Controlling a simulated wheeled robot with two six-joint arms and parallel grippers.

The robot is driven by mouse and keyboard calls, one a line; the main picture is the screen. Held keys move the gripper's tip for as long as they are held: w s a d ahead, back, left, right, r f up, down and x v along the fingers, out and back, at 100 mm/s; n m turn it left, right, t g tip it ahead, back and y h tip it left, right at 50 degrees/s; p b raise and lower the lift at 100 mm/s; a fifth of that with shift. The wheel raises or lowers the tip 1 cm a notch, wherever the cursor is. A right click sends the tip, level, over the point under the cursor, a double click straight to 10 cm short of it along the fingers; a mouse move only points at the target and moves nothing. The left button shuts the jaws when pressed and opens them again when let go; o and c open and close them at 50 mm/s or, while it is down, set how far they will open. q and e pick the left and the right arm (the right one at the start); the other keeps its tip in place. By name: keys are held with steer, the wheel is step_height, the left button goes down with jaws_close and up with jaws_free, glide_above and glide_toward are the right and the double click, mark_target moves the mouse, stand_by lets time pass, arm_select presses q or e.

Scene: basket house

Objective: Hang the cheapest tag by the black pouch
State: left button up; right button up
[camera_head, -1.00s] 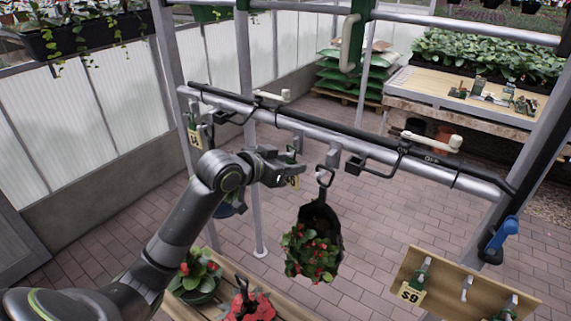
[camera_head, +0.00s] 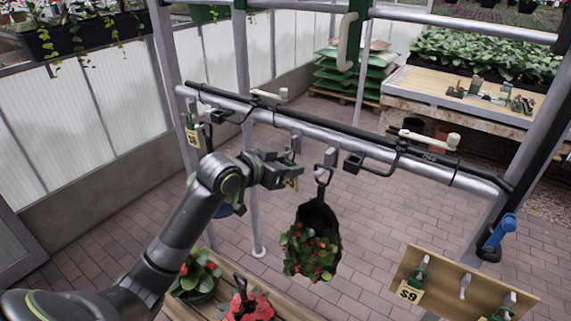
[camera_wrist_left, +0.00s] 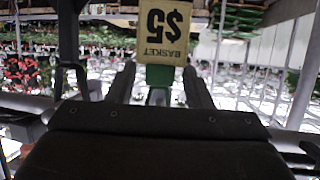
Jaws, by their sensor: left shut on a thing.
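My left gripper (camera_head: 293,170) is shut on the green clip of a yellow tag (camera_head: 291,184), held just below the rail. In the left wrist view the tag (camera_wrist_left: 164,30) reads "$5 BASKET" upside down, with the clip between the fingers (camera_wrist_left: 160,85). The black pouch (camera_head: 330,221), holding a red-flowered plant, hangs from a hook just right of the gripper. A $9 tag (camera_head: 409,292) hangs on the wooden board (camera_head: 443,280) at the lower right. Another yellow tag (camera_head: 192,137) hangs at the rail's left end. My right gripper is not in view.
The grey rail (camera_head: 390,158) crosses the middle, with black hooks and white-ended pegs (camera_head: 432,139). A slatted bench (camera_head: 205,312) with potted plants is below. A blue-handled tool (camera_head: 500,232) hangs at right.

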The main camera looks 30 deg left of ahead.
arm_select(q)
steer(key=o, duration=0.8)
steer(key=shift+o, duration=0.2)
steer(key=shift+s, duration=0.1)
steer(key=shift+s+a+r, duration=0.15)
steer(key=shift+s, duration=0.1)
steer(key=v, duration=1.6)
steer(key=shift+s+r, duration=0.2)
steer(key=shift+s, duration=0.05)
